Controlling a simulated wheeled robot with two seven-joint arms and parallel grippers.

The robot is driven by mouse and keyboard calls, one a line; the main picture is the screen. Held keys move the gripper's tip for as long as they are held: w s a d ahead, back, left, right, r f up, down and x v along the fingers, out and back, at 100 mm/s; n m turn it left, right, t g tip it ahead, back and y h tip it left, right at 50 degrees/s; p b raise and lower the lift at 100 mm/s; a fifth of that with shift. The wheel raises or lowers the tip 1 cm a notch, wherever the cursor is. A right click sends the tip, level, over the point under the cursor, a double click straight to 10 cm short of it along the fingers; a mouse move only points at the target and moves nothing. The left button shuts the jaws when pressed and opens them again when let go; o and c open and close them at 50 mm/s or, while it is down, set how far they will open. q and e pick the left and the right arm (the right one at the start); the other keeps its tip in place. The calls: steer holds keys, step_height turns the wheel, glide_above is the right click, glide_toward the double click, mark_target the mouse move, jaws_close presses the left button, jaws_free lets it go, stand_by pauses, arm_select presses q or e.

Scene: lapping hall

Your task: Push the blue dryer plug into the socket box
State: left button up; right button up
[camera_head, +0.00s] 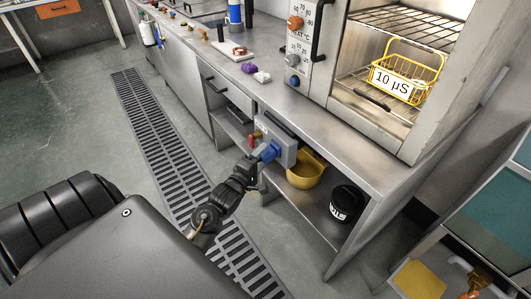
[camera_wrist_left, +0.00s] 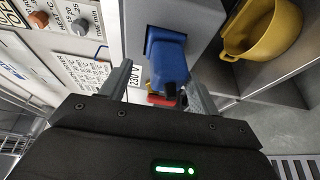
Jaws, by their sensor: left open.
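The blue dryer plug (camera_head: 269,153) is at the front face of the grey socket box (camera_head: 288,152), on the bench's front edge. In the left wrist view the blue plug (camera_wrist_left: 168,62) juts out from the grey box (camera_wrist_left: 190,18); how deep it sits cannot be told. My left gripper (camera_head: 251,167) is just in front of the plug. In the left wrist view its open fingers (camera_wrist_left: 160,84) are on either side of the plug's near end, with a visible gap. My right gripper is not in view.
A yellow bowl (camera_head: 306,172) and a black round container (camera_head: 345,204) stand on the shelf under the bench, right of the box. An open oven above holds a yellow wire basket (camera_head: 408,70). A floor grating (camera_head: 165,150) runs alongside the bench.

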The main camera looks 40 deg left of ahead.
arm_select(q)
steer(key=s, duration=0.8)
steer(key=shift+d, duration=0.4)
steer(key=shift+c, duration=0.3)
